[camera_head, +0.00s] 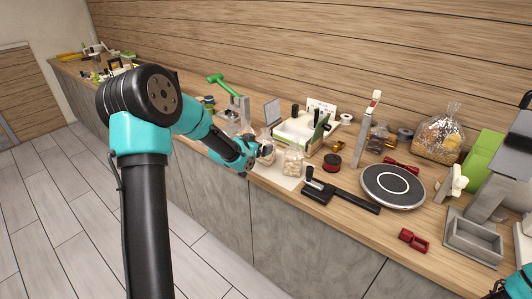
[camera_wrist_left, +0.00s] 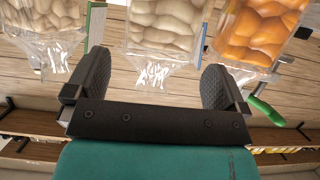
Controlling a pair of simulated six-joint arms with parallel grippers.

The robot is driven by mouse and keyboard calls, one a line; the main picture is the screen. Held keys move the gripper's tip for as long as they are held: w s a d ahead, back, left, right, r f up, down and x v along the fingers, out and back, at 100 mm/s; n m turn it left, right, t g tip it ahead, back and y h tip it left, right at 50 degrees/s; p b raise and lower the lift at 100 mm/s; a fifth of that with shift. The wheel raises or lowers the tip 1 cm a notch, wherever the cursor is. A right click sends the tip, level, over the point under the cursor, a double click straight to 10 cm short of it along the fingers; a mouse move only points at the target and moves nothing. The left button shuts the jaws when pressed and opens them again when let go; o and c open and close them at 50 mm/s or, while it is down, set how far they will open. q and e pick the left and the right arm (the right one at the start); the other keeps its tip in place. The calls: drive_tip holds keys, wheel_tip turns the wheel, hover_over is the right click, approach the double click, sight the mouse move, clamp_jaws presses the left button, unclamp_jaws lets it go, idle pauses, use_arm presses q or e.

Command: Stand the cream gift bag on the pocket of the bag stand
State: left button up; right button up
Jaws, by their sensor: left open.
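In the left wrist view a clear bag of cream-coloured pieces (camera_wrist_left: 165,25) is in the middle, its gathered clear neck pointing toward my left gripper (camera_wrist_left: 155,85). The fingers are open on either side, and the neck shows between them with gaps. In the head view a bag of cream pieces (camera_head: 292,163) stands on a pale mat at the counter's front, just right of my left gripper (camera_head: 245,166). A grey stand with an open box-like pocket (camera_head: 472,240) is at the lower right; the pocket looks empty. Only part of my right arm shows at the lower right corner.
The wrist view shows a bag of orange pieces (camera_wrist_left: 250,35) on the right and a paler bag (camera_wrist_left: 45,20) on the left. A black-handled tool (camera_head: 340,195), a round turntable (camera_head: 393,186) and a red object (camera_head: 413,240) lie between the mat and the grey stand.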

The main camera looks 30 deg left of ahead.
sight(266, 142)
use_arm(q)
drive_tip(key=shift+w, duration=0.1)
drive_tip(key=shift+x, duration=2.5)
drive_tip(key=shift+c, duration=0.4)
drive_tip(key=c, duration=0.9)
